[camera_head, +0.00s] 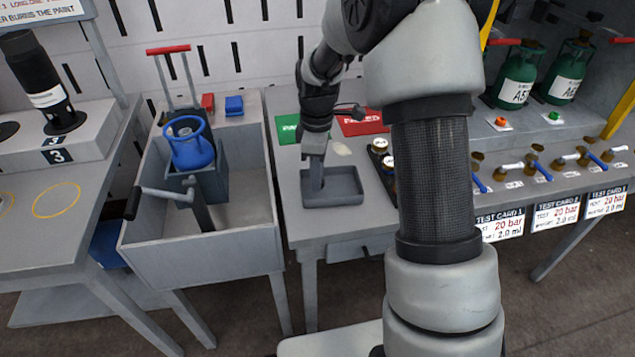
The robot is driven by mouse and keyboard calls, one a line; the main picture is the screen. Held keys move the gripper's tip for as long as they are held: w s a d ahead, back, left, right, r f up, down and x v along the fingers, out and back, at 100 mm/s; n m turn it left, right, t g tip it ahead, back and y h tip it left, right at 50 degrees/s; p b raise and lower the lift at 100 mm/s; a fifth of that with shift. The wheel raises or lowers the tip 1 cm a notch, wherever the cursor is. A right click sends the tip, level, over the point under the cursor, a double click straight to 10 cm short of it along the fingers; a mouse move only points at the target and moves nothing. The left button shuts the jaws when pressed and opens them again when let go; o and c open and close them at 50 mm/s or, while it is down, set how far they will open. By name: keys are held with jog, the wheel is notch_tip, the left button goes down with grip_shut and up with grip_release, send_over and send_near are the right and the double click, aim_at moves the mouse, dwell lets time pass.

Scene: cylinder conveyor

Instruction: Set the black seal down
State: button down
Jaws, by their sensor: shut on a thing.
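My gripper (315,188) points down into a small grey tray (347,202) on the middle bench, at the tray's left part. The fingers look shut, and what they hold is too small to make out. The black seal cannot be told apart from the fingers and the tray. I cannot tell whether the fingertips touch the tray floor.
A green card (287,128) and a red card (362,123) lie behind the tray. A dark rack (380,168) with round gauges stands right of it. Green cylinders (515,80) stand at right.

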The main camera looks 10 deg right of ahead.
jog(key=shift+f, duration=0.9)
jog(key=shift+f, duration=0.1)
jog(key=shift+f, duration=0.15)
jog(key=c, duration=1.5)
grip_release()
jog(key=shift+c, duration=0.2)
